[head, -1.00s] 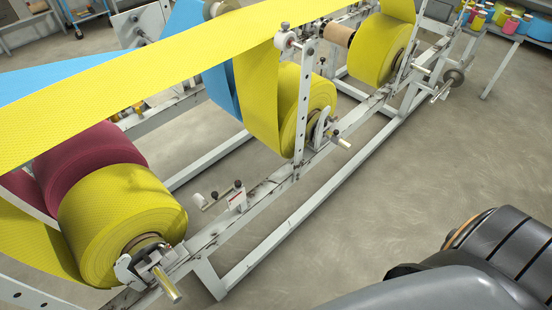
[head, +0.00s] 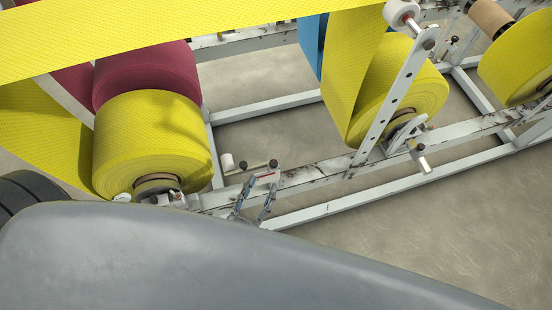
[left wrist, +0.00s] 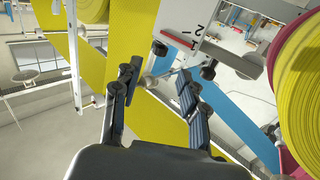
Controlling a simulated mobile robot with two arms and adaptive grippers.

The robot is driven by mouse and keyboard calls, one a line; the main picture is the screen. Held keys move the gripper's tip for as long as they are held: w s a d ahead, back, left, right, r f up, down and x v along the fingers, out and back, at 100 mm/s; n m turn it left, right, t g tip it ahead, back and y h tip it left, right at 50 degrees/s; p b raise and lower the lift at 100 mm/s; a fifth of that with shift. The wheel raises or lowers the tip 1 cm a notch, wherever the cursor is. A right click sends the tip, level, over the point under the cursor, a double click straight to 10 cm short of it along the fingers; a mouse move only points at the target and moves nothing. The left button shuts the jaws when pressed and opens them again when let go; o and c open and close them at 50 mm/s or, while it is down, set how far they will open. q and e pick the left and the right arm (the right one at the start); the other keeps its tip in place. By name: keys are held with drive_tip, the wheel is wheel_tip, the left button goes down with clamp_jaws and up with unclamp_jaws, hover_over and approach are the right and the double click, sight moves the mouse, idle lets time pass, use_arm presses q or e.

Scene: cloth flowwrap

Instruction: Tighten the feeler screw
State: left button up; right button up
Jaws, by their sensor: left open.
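The feeler bracket (head: 267,180) is a small white plate with a red mark on the machine's lower rail. A black knob (head: 273,163) tops it, and a thin arm runs left to a white roller (head: 227,162). My left gripper (head: 259,191) is open and empty, its fingers pointing up in front of the bracket. In the left wrist view, the open fingers (left wrist: 158,76) point toward black knobs (left wrist: 208,70) by a white plate with a red bar (left wrist: 180,38). I cannot tell which knob is the feeler screw. My right gripper is not in view.
A yellow roll (head: 150,145) stands left of the bracket, a maroon roll (head: 145,70) behind it. Another yellow roll (head: 410,85) and an upright perforated post (head: 395,95) stand to the right. A yellow web (head: 180,25) crosses overhead. Open floor (head: 450,225) lies at lower right.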

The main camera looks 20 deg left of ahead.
sight(272, 166)
use_arm(q)
drive_tip(key=w, duration=0.6)
drive_tip(key=shift+w+d, duration=0.35)
drive_tip(key=shift+w, duration=0.05)
drive_tip(key=shift+w+d+p, duration=0.1)
drive_tip(key=shift+w+p, duration=0.2)
drive_tip(key=shift+w, duration=0.5)
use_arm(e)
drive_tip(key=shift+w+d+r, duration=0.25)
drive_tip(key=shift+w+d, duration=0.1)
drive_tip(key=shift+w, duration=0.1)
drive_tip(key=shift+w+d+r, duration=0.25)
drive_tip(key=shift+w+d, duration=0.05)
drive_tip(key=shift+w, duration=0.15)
use_arm(q)
drive_tip(key=shift+c, duration=0.3)
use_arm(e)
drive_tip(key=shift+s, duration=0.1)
use_arm(q)
clamp_jaws()
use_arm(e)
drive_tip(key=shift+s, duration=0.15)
